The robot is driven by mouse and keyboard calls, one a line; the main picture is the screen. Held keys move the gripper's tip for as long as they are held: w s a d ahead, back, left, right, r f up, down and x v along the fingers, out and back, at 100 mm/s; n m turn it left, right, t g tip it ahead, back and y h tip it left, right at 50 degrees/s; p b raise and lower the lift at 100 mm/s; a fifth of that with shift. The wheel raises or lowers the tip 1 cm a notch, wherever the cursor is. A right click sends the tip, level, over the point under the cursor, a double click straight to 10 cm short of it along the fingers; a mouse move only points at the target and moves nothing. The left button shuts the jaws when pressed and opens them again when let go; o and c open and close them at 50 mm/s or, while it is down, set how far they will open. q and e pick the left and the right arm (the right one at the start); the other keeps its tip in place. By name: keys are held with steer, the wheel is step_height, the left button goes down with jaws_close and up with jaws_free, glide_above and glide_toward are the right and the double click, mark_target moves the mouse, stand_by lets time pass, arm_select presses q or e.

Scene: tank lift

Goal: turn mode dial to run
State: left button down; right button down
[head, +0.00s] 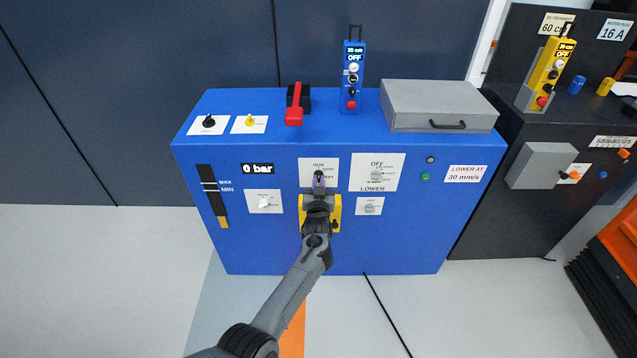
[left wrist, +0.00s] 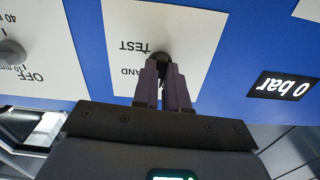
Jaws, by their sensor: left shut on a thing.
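The mode dial (head: 319,173) sits on a white label plate on the blue cabinet's front. The plate reads RUN at the top, and TEST at the lower right. My left gripper (head: 318,180) reaches it from below and its fingers are shut on the dial's knob. In the left wrist view, which is upside down, the dark knob (left wrist: 158,57) shows at the fingertips (left wrist: 163,68), beside the TEST lettering. The fingers hide most of the knob, so I cannot tell where it points. My right gripper is in neither view.
The blue cabinet (head: 240,230) carries a 0 bar display (head: 258,169), an OFF dial plate (head: 376,172) and a LOWER dial (head: 370,206). A yellow part (head: 336,213) is partly behind my gripper. A red-handled switch (head: 294,106), pendant (head: 353,77) and grey box (head: 440,100) stand on top.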

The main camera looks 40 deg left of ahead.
arm_select(q)
steer(key=shift+n, duration=0.6)
steer(key=c, duration=1.2)
jaws_free()
steer(key=shift+o, duration=0.2)
steer(key=shift+s+d, duration=0.1)
steer(key=shift+s+d+r+p, duration=0.1)
steer(key=shift+s+d+p, duration=0.1)
steer(key=shift+p, duration=0.15)
steer(key=p+v, duration=0.4)
steer(key=v, duration=0.6)
steer(key=shift+p, duration=0.3)
